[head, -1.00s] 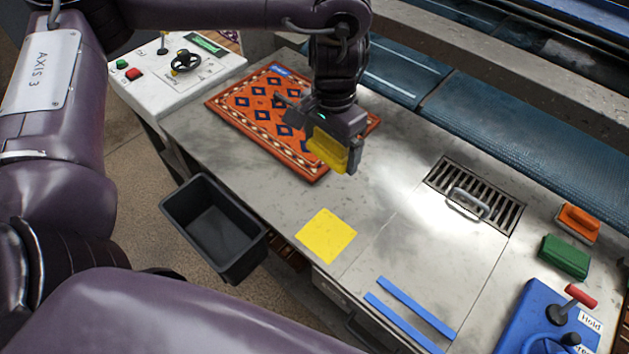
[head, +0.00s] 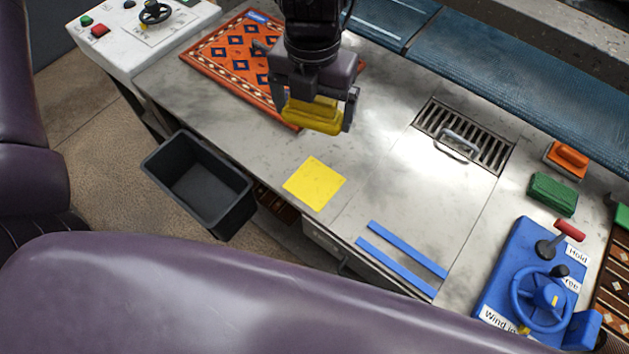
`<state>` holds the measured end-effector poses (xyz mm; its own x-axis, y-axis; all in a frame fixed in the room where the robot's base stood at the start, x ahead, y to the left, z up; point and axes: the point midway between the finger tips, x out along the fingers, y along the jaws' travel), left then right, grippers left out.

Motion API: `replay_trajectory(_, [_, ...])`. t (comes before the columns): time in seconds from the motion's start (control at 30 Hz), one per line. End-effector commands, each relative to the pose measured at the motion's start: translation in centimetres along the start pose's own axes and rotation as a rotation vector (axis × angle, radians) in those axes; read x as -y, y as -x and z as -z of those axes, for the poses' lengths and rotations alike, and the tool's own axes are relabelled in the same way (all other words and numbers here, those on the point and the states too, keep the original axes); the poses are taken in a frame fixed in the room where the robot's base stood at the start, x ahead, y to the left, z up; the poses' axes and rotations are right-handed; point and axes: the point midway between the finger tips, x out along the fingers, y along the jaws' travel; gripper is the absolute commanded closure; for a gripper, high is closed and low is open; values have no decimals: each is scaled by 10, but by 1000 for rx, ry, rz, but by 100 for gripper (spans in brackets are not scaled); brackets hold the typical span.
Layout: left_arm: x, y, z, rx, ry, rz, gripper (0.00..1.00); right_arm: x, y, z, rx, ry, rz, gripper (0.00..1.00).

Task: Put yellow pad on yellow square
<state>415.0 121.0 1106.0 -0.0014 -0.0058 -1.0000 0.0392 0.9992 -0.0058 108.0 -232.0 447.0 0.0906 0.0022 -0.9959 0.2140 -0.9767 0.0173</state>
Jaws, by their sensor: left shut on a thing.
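My left gripper (head: 317,108) points down and is shut on the yellow pad (head: 313,117), holding it above the table near the rug's right end. My right gripper does not show.
An orange patterned rug (head: 225,60) lies behind the gripper. A black bin (head: 200,184) stands at the table's front. To the right are a drain grate with a handle (head: 466,135), blue strips (head: 395,266), orange (head: 567,158) and green (head: 553,193) pads, and a blue control box (head: 517,270).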

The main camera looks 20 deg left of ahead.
Motion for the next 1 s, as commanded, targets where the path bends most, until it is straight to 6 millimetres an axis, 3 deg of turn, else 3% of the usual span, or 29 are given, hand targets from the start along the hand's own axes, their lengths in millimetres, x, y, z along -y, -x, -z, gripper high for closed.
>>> replay_trajectory(0.13, [3, 2, 4, 2, -216, -4, 31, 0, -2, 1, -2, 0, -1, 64])
replay_trajectory(0.33, [4, -12, 7, -6, -312, -4, 31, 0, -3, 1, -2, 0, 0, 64])
replay_trajectory(0.8, [4, -128, 8, -9, -307, -2, 31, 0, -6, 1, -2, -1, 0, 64])
replay_trajectory(1.0, [4, -158, 7, -3, -308, -3, 31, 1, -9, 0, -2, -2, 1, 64])
